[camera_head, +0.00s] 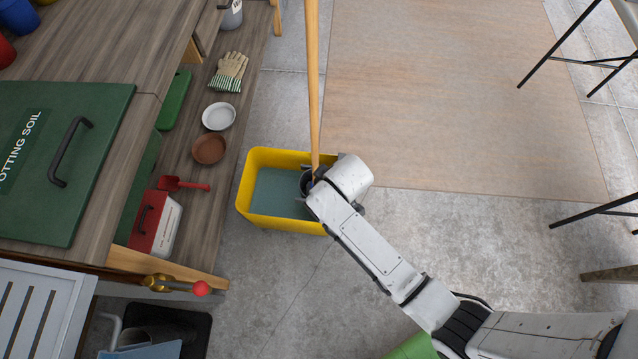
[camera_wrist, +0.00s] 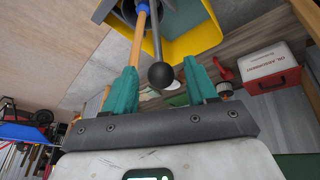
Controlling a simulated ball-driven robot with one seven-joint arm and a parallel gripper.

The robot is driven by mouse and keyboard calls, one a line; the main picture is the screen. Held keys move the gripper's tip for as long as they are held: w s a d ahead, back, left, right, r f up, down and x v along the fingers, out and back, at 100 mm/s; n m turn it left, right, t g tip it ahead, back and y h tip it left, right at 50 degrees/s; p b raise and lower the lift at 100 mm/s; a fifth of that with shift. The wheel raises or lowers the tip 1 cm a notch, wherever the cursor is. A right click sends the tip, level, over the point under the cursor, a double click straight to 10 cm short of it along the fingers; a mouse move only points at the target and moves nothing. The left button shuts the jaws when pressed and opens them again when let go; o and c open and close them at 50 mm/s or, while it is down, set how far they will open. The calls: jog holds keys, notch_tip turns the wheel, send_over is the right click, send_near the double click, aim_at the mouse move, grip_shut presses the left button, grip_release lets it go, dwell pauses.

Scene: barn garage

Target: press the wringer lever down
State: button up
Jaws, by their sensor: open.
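The yellow mop bucket (camera_head: 244,190) stands on the concrete floor, with bluish-grey water inside. It also shows at the top of the wrist view (camera_wrist: 203,38). A wooden mop handle (camera_head: 313,90) rises from it. The wringer lever (camera_wrist: 160,76), a dark rod ending in a black ball knob, shows in the wrist view beside the handle. My gripper (camera_wrist: 160,72) is open, its teal fingers apart, with the knob appearing in line with the gap between them. I cannot tell if they touch. In the head view my arm covers the wringer, lever and fingers.
A wooden bench and low shelf at left hold a red oil absorbent box (camera_head: 155,224), red trowel (camera_head: 183,184), dishes and gloves (camera_head: 229,72). A red-knobbed brass valve (camera_head: 199,288) juts out near the shelf end. Black metal legs (camera_head: 556,48) stand at right. Open floor lies between.

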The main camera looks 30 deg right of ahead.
jog(key=b+x, duration=0.1)
jog(key=x, duration=0.5)
jog(key=shift+c, duration=0.4)
grip_shut()
